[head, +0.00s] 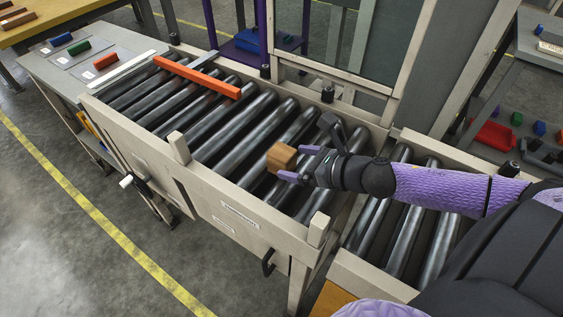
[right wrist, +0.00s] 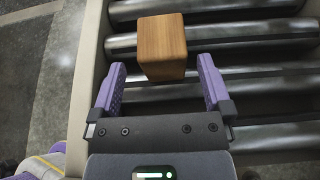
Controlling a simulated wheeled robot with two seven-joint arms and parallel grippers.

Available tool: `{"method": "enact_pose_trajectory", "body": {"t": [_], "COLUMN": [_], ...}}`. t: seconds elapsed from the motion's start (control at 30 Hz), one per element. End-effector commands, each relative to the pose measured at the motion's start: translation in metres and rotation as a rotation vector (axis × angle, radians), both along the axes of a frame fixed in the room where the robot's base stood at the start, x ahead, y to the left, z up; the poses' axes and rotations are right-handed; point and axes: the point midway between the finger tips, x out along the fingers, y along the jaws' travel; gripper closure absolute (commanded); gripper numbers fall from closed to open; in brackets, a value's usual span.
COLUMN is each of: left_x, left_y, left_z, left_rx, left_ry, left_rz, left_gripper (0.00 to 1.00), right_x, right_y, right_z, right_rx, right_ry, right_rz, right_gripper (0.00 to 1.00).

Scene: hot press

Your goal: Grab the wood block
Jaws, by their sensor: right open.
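The wood block (head: 281,157) is a small brown block on the conveyor's dark metal rollers. In the right wrist view the wood block (right wrist: 162,46) stands just beyond the fingertips, roughly centred between them. My right gripper (head: 290,163) reaches in from the right in the head view, with its purple fingers at the block. In the right wrist view the gripper (right wrist: 161,72) is open, with a clear gap on each side of the block's near end. My left gripper is not in view.
The roller conveyor (head: 180,133) has raised side rails. An orange bar (head: 196,77) lies across the rollers farther left. A grey side table (head: 118,47) holds several coloured blocks. A glass-panelled frame (head: 330,40) stands behind the conveyor.

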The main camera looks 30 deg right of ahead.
Motion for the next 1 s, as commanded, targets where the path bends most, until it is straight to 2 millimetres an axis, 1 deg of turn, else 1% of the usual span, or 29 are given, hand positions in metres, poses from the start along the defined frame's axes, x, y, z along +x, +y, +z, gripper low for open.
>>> {"method": "enact_pose_trajectory", "body": {"t": [0.03, 0.1, 0.17, 0.3, 0.43, 0.67, 0.7, 0.77, 0.8, 0.97, 1.0], "left_x": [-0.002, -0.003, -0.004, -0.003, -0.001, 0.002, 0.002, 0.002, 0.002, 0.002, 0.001], "left_y": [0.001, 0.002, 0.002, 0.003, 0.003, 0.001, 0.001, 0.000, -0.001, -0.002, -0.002], "left_z": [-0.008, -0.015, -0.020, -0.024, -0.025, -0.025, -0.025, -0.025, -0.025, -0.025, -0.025], "left_rx": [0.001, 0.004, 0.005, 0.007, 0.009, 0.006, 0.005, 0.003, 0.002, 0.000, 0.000], "left_ry": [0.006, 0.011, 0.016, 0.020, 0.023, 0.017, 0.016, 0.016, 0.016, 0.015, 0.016], "left_rz": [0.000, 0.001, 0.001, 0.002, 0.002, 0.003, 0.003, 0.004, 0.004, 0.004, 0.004], "left_gripper": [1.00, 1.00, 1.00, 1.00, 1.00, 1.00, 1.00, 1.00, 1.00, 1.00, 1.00], "right_x": [0.006, 0.015, 0.022, 0.034, 0.039, 0.039, 0.039, 0.039, 0.039, 0.039, 0.039], "right_y": [0.001, 0.004, 0.005, 0.011, 0.013, 0.013, 0.013, 0.013, 0.013, 0.013, 0.013], "right_z": [-0.006, -0.008, -0.011, -0.015, -0.016, -0.016, -0.016, -0.016, -0.016, -0.016, -0.016], "right_rx": [-0.003, -0.001, -0.003, 0.002, 0.000, -0.001, 0.000, 0.000, -0.001, 0.000, 0.000], "right_ry": [-0.002, -0.003, -0.002, 0.000, 0.000, 0.001, 0.001, 0.001, 0.001, 0.001, 0.001], "right_rz": [0.002, 0.001, 0.000, -0.002, -0.001, -0.001, -0.001, -0.001, -0.001, 0.000, 0.000], "right_gripper": [0.00, 0.00, 0.00, 0.00, 0.00, 0.00, 0.08, 0.21, 0.30, 0.64, 0.72]}}
